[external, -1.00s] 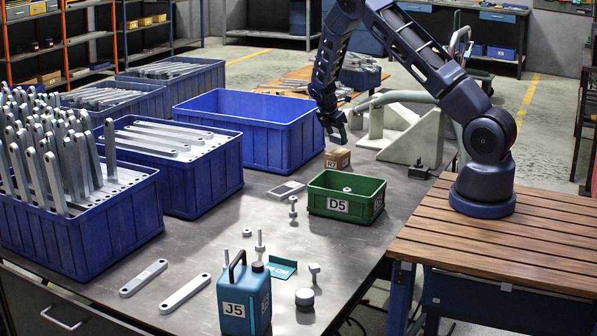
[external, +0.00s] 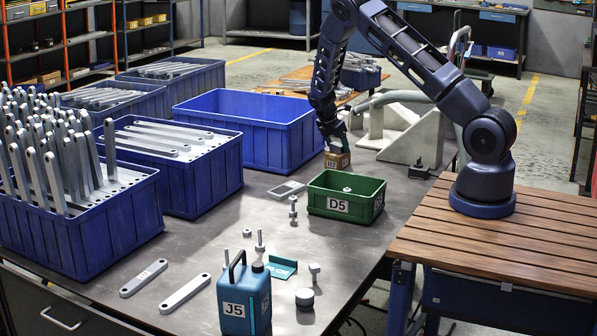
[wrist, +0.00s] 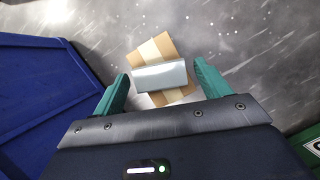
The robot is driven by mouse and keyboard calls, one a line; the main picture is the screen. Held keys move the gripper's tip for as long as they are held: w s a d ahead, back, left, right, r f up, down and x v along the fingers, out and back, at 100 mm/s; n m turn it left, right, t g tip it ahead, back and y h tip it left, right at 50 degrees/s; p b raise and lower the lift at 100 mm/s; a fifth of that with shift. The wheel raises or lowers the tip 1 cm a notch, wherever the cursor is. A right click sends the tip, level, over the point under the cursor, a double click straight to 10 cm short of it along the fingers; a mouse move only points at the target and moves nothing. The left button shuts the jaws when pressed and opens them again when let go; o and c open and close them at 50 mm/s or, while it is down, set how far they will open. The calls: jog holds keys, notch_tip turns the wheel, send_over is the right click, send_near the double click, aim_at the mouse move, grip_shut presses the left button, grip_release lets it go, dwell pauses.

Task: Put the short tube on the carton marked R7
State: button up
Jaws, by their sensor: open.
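The carton marked R7 (external: 338,161) is a small brown box on the metal table, behind the green bin. In the wrist view the carton (wrist: 152,50) shows its brown top with a pale tape strip. A short grey tube (wrist: 160,76) lies on its side across the carton top, apparently resting on it. My gripper (wrist: 162,71) is open, its green fingers on either side of the tube with a gap at each end. In the external view my gripper (external: 334,137) is just above the carton, and the tube cannot be made out there.
A blue can marked J5 (external: 244,303), bolts and flat metal bars lie toward the front. Blue crates of brackets line the left side.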

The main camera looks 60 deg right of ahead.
jog(key=shift+r, duration=0.1)
jog(key=v, duration=1.3)
jog(key=s+a+r+m+t+y, duration=0.1)
jog(key=s+a+r+m, duration=0.2)
jog(key=s+a+r, duration=0.35)
jog(key=s+a+r+m+t+y, duration=0.1)
jog(key=s+a+r+m, duration=0.15)
jog(key=a+r, duration=0.6)
jog(key=s+a+r+m+t+y, duration=0.1)
jog(key=s+a+r+m, duration=0.1)
jog(key=s+a+r, duration=0.6)
jog(key=s+a+r+m+t, duration=0.1)
jog(key=s+a, duration=0.3)
jog(key=s, duration=0.4)
jog(key=s+a+r+m+t, duration=0.1)
jog(key=s+a+r+m, duration=0.2)
jog(key=s, duration=0.4)
jog(key=s+a+r+m+t+y, duration=0.1)
jog(key=s+a+r+m, duration=0.1)
jog(key=s+a, duration=0.3)
jog(key=s+r, duration=0.1)
jog(key=s, duration=0.2)
jog(key=shift+s+r, duration=0.2)
jog(key=shift+s, duration=0.1)
